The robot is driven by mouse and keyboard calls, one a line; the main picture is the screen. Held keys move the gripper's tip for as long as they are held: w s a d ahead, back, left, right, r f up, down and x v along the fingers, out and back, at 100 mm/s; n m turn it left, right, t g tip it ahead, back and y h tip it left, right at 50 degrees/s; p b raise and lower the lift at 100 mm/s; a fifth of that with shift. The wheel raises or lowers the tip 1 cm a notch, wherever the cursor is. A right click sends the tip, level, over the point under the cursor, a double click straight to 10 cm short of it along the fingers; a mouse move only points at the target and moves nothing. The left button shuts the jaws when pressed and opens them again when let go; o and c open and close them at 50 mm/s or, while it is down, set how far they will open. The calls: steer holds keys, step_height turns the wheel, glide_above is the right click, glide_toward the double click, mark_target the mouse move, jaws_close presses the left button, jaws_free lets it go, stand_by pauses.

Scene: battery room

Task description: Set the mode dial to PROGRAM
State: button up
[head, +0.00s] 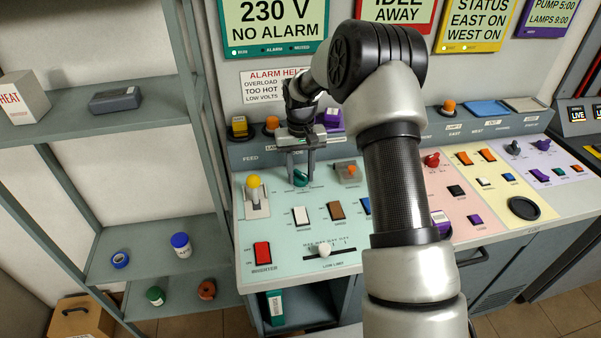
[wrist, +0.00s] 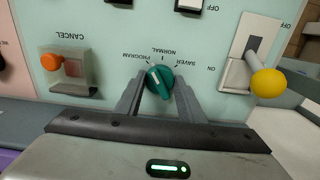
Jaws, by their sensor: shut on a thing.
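The mode dial (head: 301,178) is a small green knob on the pale green panel. It also shows in the wrist view (wrist: 160,81), where the panel appears upside down. Its labels there read PROGRAM on the left, NORMAL in the middle and SAVER on the right. The white mark on the knob leans up and left, toward the PROGRAM side. My gripper (head: 300,180) reaches down to the dial from behind. In the wrist view, my gripper (wrist: 160,88) has one grey finger on each side of the knob, shut on it.
A yellow-knobbed lever (head: 253,184) stands left of the dial. A CANCEL unit with an orange knob (head: 351,170) is to its right. White (head: 301,215) and brown (head: 336,211) rocker switches, a red switch (head: 262,254) and a slider (head: 325,250) lie in front.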

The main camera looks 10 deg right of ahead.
mark_target(301, 173)
steer(key=shift+n, duration=1.1)
steer(key=o, duration=1)
steer(key=shift+o, duration=0.2)
steer(key=shift+r, duration=0.1)
step_height(301, 173, up, 17)
steer(key=shift+r+p, duration=0.15)
steer(key=shift+p, duration=0.25)
